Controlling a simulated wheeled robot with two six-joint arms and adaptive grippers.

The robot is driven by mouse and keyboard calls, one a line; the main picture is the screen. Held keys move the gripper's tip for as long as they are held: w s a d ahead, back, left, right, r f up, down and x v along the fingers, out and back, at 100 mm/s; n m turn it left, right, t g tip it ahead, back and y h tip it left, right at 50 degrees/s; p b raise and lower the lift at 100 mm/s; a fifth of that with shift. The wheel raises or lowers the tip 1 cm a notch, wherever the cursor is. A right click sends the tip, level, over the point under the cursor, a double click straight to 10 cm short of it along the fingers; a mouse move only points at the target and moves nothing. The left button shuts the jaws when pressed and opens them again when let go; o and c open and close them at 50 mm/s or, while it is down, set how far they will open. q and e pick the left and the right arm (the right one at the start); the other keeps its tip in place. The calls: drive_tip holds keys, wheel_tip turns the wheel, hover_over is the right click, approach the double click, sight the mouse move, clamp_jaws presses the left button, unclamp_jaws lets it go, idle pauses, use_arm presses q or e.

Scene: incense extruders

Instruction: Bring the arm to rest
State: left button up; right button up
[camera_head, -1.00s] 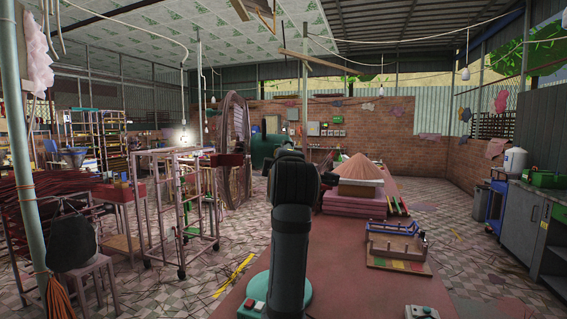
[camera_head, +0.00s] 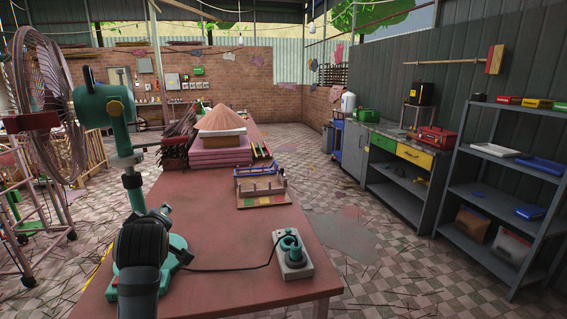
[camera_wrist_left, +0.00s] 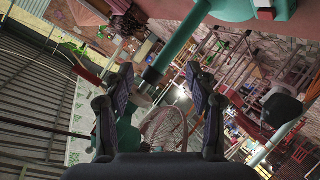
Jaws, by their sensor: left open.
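My left arm (camera_head: 147,250) rises from the bottom of the head view in front of a teal extruder (camera_head: 118,108) on the red table (camera_head: 215,275). It hides part of the machine's base. In the left wrist view my left gripper (camera_wrist_left: 160,82) has its two dark fingers spread apart. Nothing shows held between them. A teal post (camera_wrist_left: 178,45) passes beyond the fingers, with the far room tilted behind it. My right gripper does not show.
A small grey box with a teal fitting (camera_head: 292,255) sits on the table's right, a black cable running to it. A wooden rack (camera_head: 262,190) and a conical hat (camera_head: 221,120) on pink stacks stand farther back.

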use_arm(q)
drive_tip(key=s+d+f+m+g+h, duration=0.15)
drive_tip(key=s+f+m, duration=0.3)
drive_tip(key=f, duration=0.55)
drive_tip(key=s+d+f+m+g+h, duration=0.1)
drive_tip(key=s+d+f+m+g, duration=0.15)
drive_tip(key=s+f, duration=0.55)
drive_tip(key=s+d+f+m+g+h, duration=0.35)
drive_tip(key=s+f+m, duration=0.45)
drive_tip(key=s+f, duration=0.75)
wheel_tip(320, 180, down, 22)
drive_tip(key=a+g+p, duration=0.1)
drive_tip(key=a+g, duration=0.1)
drive_tip(key=s+a+f+n+g+p, duration=0.1)
drive_tip(key=s+f, duration=1.6)
drive_tip(key=s, duration=0.3)
drive_tip(key=shift+s+a+f, duration=0.4)
